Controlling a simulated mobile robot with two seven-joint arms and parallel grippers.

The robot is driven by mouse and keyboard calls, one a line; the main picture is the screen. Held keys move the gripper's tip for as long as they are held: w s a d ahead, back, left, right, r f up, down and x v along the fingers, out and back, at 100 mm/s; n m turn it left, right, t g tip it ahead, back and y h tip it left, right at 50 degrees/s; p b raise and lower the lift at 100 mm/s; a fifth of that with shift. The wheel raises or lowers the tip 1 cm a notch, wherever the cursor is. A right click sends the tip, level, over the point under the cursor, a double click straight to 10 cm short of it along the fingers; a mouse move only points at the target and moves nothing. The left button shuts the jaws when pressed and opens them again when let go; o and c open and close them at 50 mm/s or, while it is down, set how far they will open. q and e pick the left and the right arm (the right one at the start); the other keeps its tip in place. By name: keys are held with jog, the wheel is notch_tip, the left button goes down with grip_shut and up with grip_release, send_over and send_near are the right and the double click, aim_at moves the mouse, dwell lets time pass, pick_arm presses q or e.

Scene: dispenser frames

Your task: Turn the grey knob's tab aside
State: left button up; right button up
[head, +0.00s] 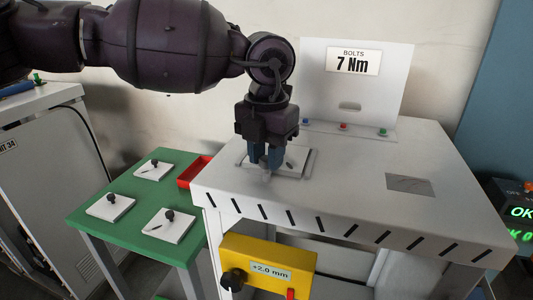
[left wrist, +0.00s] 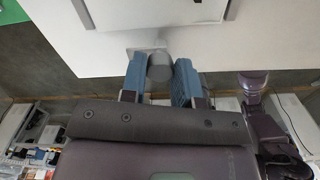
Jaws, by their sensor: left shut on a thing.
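The grey knob (left wrist: 160,67) is between the two blue fingers of my left gripper (left wrist: 159,72) in the left wrist view. A flat grey piece (left wrist: 147,48), which looks like its tab, shows just beyond it, at the edge of the white surface. In the head view my left gripper (head: 266,160) points down at the white bench top, beside the near edge of a framed panel (head: 292,172). It is shut on the knob. The fingers partly hide the knob (head: 265,176) there. My right gripper is not in view.
A green table (head: 128,217) with several white plates with dark knobs stands at the left, near a red tray (head: 192,172). A yellow box (head: 268,262) marked +2.0 mm hangs below the bench front. A sign (head: 353,62) reading 7 Nm stands behind. The bench's right side is mostly clear.

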aim_at(266, 158)
pick_arm(q)
jog(key=shift+r, duration=0.1)
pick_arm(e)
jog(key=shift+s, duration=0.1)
pick_arm(q)
jog(key=o, duration=0.9)
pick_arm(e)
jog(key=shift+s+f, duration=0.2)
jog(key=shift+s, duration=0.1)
pick_arm(q)
jog(key=shift+r, duration=5.35)
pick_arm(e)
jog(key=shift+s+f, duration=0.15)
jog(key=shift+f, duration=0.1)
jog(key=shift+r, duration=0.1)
